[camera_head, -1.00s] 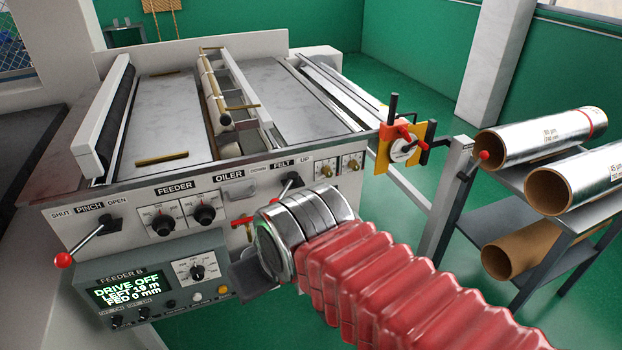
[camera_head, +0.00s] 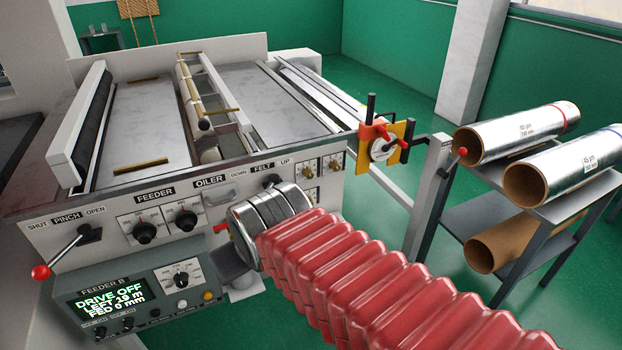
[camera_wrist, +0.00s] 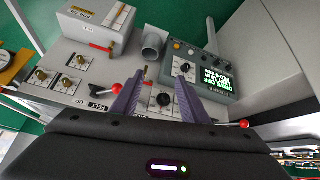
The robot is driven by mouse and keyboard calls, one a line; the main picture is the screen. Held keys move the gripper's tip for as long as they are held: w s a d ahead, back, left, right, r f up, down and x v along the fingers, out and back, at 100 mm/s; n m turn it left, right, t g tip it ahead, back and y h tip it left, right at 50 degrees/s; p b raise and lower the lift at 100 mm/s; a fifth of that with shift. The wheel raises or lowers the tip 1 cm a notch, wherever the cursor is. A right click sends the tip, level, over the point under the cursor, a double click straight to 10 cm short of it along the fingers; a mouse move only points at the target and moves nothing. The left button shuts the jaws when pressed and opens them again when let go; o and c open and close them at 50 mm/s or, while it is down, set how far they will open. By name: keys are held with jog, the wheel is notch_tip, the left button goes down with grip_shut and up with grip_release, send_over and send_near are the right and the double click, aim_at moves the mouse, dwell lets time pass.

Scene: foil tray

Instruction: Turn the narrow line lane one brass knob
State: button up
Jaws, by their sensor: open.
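Several brass knobs sit on pale plates at the right end of the machine's front panel, one upper knob (camera_head: 310,168) and another (camera_head: 337,162) among them. Part of this group is behind my arm. In the wrist view the brass knobs are at the left, one of them lowest (camera_wrist: 66,82). Their lane labels are too small to read. My gripper (camera_wrist: 158,72) is open with nothing between its purple fingers. It points at the panel near a black knob (camera_wrist: 165,100), to the right of the brass knobs. In the head view my arm hides the fingers.
A red-ball lever (camera_wrist: 115,88) stands close beside the left finger. The pinch lever (camera_head: 41,272) juts out at the panel's left. The feeder display box (camera_head: 110,299) projects below. A yellow-plated clamp (camera_head: 384,148) and a shelf of rolls (camera_head: 515,133) are at the right.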

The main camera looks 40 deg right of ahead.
jog(key=w+d+f+t+h, duration=0.2)
jog(key=w+d, duration=0.6)
jog(key=d, duration=0.2)
jog(key=t+h, duration=0.2)
jog(key=t, duration=0.7)
send_near(310, 176)
jog(key=shift+m, duration=0.3)
jog(key=v, duration=0.4)
jog(key=shift+s+r, duration=0.25)
jog(key=shift+r, duration=0.05)
jog(key=x, duration=1.3)
jog(key=shift+w+d+f, duration=0.1)
jog(key=shift+w+f, duration=0.2)
jog(key=shift+w, duration=0.05)
jog(key=shift+c, duration=0.5)
